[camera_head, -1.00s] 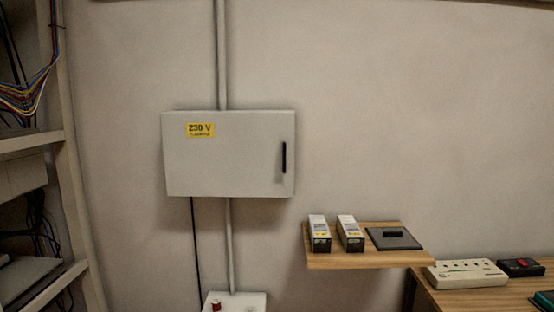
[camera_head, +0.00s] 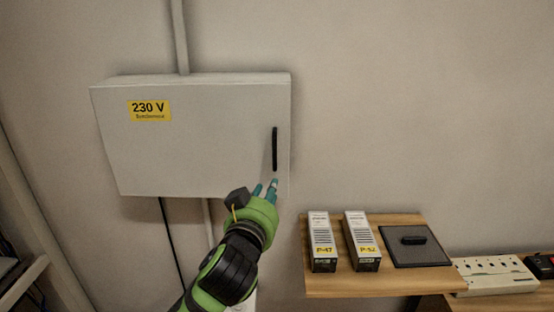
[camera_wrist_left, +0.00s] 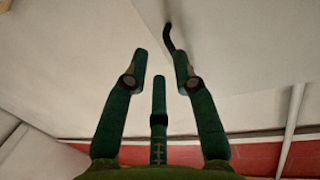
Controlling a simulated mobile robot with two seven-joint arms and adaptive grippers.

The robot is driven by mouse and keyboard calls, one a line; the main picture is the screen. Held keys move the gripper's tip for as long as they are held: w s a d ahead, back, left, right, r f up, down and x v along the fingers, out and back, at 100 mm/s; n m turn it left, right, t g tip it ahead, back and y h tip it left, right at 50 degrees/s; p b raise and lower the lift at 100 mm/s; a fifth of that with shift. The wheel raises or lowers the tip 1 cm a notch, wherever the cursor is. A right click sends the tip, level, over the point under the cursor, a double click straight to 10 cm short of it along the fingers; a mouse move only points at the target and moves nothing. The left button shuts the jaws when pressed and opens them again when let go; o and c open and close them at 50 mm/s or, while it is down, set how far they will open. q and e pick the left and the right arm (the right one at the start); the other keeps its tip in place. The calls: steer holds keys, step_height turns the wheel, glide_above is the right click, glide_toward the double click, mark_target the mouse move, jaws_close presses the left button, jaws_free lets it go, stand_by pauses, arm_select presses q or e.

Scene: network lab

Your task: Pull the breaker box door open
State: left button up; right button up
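The breaker box door (camera_head: 200,140) is a pale grey panel on the wall with a yellow 230 V label (camera_head: 149,110). It looks shut. Its black vertical handle (camera_head: 275,149) is near the door's right edge. My left gripper (camera_head: 265,187) is just below the handle, in front of the door's lower right corner. In the left wrist view its green fingers (camera_wrist_left: 160,65) are spread with nothing between them. The dark handle (camera_wrist_left: 168,38) lies just beyond the fingertips, apart from them. My right gripper is not in view.
A wooden shelf (camera_head: 350,285) to the lower right carries two labelled modules (camera_head: 322,243) and a dark plate with a handle (camera_head: 415,246). A power strip (camera_head: 495,276) is farther right. A conduit (camera_head: 180,40) runs above the box. The wall right of the box is bare.

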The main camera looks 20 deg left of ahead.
arm_select(q)
steer(key=t, duration=0.1)
glide_toward(276, 153)
steer(key=s, duration=0.2)
steer(key=w+p, duration=0.1)
steer(key=w, duration=0.2)
steer(key=w+p, duration=0.1)
steer(key=w, duration=0.3)
steer(key=w+p, duration=0.1)
steer(key=w, duration=0.3)
steer(key=shift+a+r+p, duration=0.15)
steer(key=shift+a+p, duration=0.15)
steer(key=shift+a, duration=0.05)
steer(key=shift+w, duration=0.7)
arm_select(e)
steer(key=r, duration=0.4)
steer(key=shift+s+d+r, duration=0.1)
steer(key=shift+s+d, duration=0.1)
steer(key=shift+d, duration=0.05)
arm_select(q)
steer(key=shift+c, duration=0.5)
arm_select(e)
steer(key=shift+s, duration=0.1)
arm_select(q)
jaws_close()
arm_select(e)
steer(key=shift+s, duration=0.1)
